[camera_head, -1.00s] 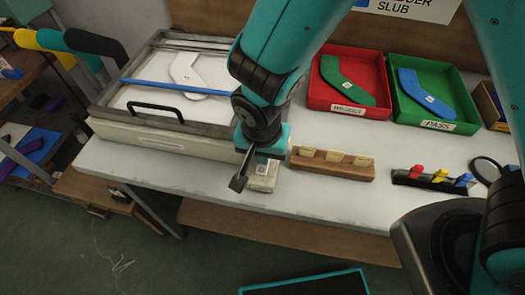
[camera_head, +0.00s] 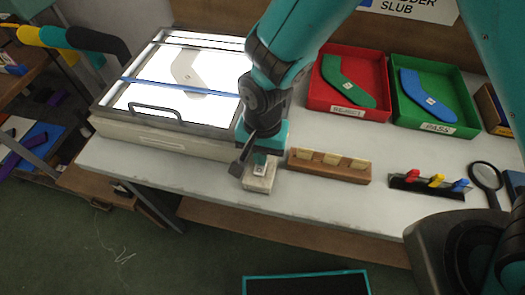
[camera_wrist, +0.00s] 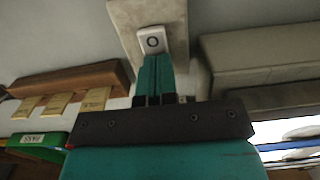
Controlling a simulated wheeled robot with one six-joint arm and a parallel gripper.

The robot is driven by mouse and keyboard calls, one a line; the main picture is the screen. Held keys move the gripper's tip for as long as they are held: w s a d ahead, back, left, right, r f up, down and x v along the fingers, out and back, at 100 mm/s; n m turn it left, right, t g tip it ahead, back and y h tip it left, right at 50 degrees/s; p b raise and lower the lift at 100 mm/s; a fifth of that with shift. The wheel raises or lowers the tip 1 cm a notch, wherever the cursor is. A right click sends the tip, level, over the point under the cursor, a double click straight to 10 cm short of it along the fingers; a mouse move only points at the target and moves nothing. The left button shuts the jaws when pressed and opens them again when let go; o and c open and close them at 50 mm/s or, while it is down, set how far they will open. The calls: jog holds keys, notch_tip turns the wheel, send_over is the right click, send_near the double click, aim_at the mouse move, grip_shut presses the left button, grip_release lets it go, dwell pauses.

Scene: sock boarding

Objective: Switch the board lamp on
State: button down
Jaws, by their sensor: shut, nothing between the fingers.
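The lamp board (camera_head: 150,75) is at the left of the table, and its panel glows bright white. A white sock shape (camera_head: 187,72) lies on it under a blue bar (camera_head: 180,88). The switch box (camera_head: 258,180) stands at the table's front edge, with a white rocker marked with a ring that shows in the wrist view (camera_wrist: 152,40). My gripper (camera_head: 247,157) is shut and empty, pointing down over the switch box. In the wrist view its fingertips (camera_wrist: 154,62) are at the lower edge of the rocker; I cannot tell if they touch it.
A wooden block with several cards (camera_head: 330,169) sits just right of the switch box. A red tray (camera_head: 375,108) and a green tray (camera_head: 465,125) stand behind. A clip rack (camera_head: 425,190) and a magnifier (camera_head: 487,177) lie at right.

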jog(key=shift+s+d+f, duration=0.15)
jog(key=shift+f, duration=0.4)
jog(key=shift+s+a+r+p, duration=0.1)
jog(key=shift+s+a+p, duration=0.2)
jog(key=shift+s, duration=0.4)
jog(key=r+p, duration=0.1)
jog(key=r, duration=0.1)
jog(key=w+r+p, duration=0.1)
jog(key=r, duration=0.1)
jog(key=r+p, duration=0.1)
jog(key=r, duration=0.1)
jog(key=shift+w+r+p, duration=0.1)
jog(key=shift+w+p, duration=0.25)
jog(key=shift+p, duration=0.05)
notch_tip(320, 180, up, 9)
jog(key=shift+w+b, duration=0.3)
jog(key=shift+b, duration=0.1)
jog(key=shift+d, duration=0.1)
